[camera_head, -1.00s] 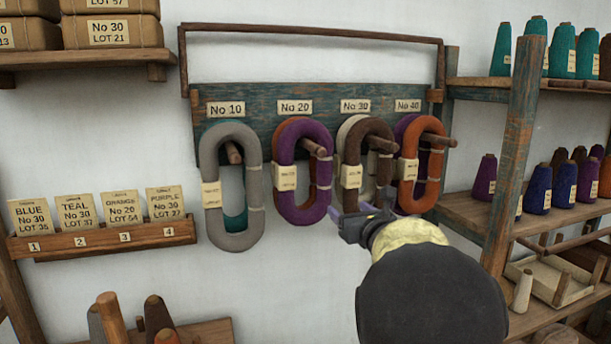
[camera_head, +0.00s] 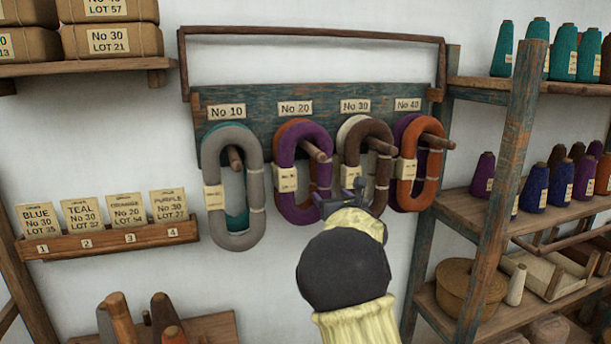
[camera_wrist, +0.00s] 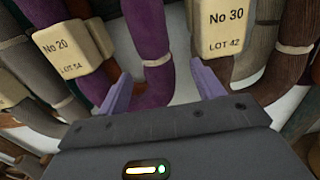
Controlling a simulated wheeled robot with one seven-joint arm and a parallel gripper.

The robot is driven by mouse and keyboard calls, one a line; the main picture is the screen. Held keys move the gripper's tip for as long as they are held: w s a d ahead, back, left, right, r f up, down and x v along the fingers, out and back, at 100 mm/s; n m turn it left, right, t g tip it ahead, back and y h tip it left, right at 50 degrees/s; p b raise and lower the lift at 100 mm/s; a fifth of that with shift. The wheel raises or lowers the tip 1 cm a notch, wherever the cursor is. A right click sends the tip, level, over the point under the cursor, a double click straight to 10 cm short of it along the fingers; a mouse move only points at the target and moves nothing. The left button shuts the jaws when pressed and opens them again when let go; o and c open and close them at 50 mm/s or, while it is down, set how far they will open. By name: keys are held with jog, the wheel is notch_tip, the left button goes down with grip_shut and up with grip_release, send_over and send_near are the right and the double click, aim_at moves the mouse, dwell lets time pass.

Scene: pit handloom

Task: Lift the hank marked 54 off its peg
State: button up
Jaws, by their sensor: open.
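The purple hank (camera_head: 297,213) hangs in front of an orange hank (camera_head: 286,128) on the peg (camera_head: 316,151) under the No 20 sign. Its paper tag appears to read No 20, LOT 54 in the wrist view (camera_wrist: 72,53); the last digit is slightly unclear. My gripper (camera_head: 338,200) is open and empty near the lower right of the purple hank. In the wrist view, the hank's right strand (camera_wrist: 151,50) shows between my two fingers (camera_wrist: 162,90). I cannot tell whether it is within their reach. My gripper hides a little of the hank's lower right.
A brown hank (camera_head: 381,145), tagged No 30 LOT 42 (camera_wrist: 226,30), hangs close on the right. A grey hank (camera_head: 212,165) hangs left and an orange one (camera_head: 431,160) further right. A card rack (camera_head: 110,242) is at left. A shelf post (camera_head: 505,190) stands at right.

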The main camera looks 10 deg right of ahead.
aim_at(327, 193)
jog(key=shift+w+a+r+p, duration=0.15)
jog(key=shift+w+p, duration=0.3)
jog(key=shift+p, duration=0.15)
jog(key=w+p, duration=0.1)
jog(key=w+a+p, duration=0.1)
jog(key=w, duration=0.1)
jog(key=shift+p, duration=0.3)
jog(key=shift+w+f, duration=0.25)
jog(key=shift+w, duration=0.3)
jog(key=c, duration=1.1)
jog(key=shift+s+r, duration=0.1)
jog(key=shift+r, duration=0.05)
